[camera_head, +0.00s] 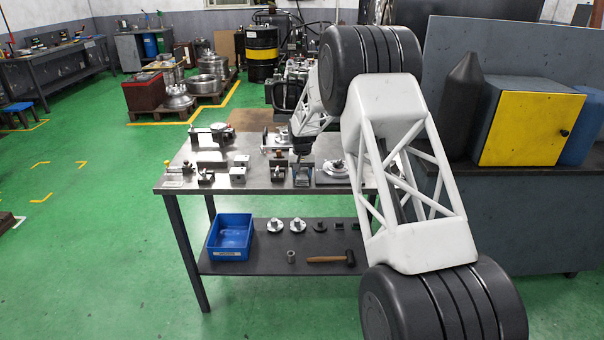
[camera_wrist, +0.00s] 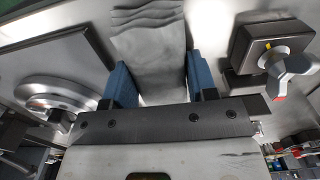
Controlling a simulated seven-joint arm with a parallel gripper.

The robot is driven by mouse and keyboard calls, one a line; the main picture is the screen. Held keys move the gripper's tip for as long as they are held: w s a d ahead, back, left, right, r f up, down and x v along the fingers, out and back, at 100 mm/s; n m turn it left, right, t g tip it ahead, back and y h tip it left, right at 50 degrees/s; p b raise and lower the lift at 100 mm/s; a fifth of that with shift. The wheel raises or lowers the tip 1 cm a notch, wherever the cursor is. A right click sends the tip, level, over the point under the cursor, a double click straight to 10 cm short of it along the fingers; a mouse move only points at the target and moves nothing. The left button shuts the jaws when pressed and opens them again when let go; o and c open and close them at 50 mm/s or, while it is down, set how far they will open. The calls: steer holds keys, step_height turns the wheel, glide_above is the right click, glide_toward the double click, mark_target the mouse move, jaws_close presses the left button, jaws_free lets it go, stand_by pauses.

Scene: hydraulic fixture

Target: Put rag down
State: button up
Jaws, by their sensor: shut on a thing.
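The rag (camera_wrist: 148,45) is grey and creased, and shows at the top middle of the wrist view. My gripper (camera_wrist: 157,82) has blue fingers on both sides of the rag and is shut on it. In the head view my gripper (camera_head: 303,152) is small and low over the front middle of the steel table (camera_head: 215,178). The rag is too small there to tell apart from the parts around it. I cannot tell whether it touches the table top.
In the wrist view a dark block with a grey knob (camera_wrist: 285,62) stands close on the right, and a round flanged part (camera_wrist: 62,90) lies on the left. Several small fixtures line the table. A blue bin (camera_head: 232,237) and a hammer (camera_head: 330,260) are on the lower shelf.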

mark_target(302, 172)
steer(key=o, duration=1)
steer(key=shift+r, duration=0.1)
steer(key=shift+r, duration=6)
